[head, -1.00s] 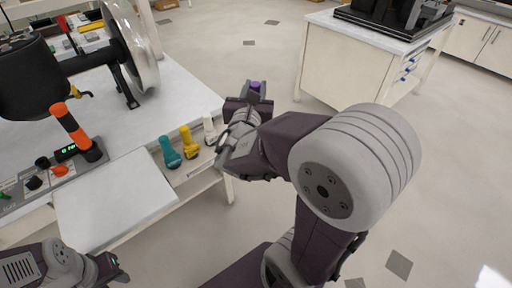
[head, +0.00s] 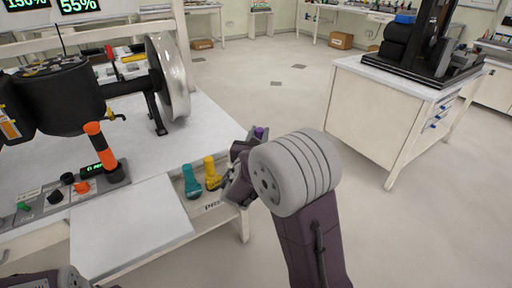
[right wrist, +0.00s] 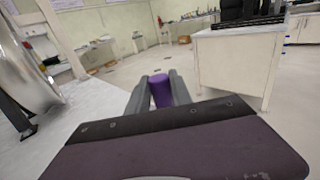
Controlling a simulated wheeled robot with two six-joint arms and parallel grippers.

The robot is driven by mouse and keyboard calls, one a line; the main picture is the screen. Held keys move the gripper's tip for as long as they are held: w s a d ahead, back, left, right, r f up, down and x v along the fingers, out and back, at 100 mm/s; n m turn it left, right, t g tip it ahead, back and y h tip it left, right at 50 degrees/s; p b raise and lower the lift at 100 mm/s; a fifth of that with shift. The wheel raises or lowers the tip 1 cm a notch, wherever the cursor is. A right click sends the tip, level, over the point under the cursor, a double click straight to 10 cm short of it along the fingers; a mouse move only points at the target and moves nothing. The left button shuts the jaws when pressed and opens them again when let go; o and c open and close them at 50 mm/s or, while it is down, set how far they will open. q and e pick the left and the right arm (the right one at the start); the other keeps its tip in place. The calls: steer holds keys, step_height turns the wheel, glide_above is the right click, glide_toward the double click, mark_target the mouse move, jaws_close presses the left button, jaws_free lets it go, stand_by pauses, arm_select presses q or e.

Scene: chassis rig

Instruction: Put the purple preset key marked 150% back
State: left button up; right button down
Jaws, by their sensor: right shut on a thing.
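My right gripper (head: 247,145) is shut on the purple key (head: 259,132). It holds the key in the air, beyond the right edge of the workbench. In the right wrist view the purple key (right wrist: 161,91) stands between the two grey fingers. Its 150% marking cannot be read. A teal key (head: 192,182) and a yellow key (head: 211,174) stand in the preset rack (head: 213,207) at the bench's front right, left of my right gripper. The rack's right end is hidden behind my gripper. Only part of my left arm shows at the bottom left; its gripper is out of view.
A black machine with a metal disc (head: 172,78) stands on the bench. An orange-black handle (head: 103,150) rises near a control panel. A white plate (head: 130,222) lies in front. Screens above read 150% and 55%. A white cabinet (head: 380,120) stands right, with open floor between.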

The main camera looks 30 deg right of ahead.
steer(key=shift+w+f, duration=0.35)
steer(key=shift+w, duration=0.25)
steer(key=shift+w+f, duration=0.3)
steer(key=shift+w, duration=0.25)
step_height(320, 180, down, 4)
steer(key=b, duration=0.2)
steer(key=shift+f+b, duration=0.1)
steer(key=shift+b, duration=0.2)
steer(key=c, duration=1.1)
jaws_free()
steer(key=shift+c, duration=0.2)
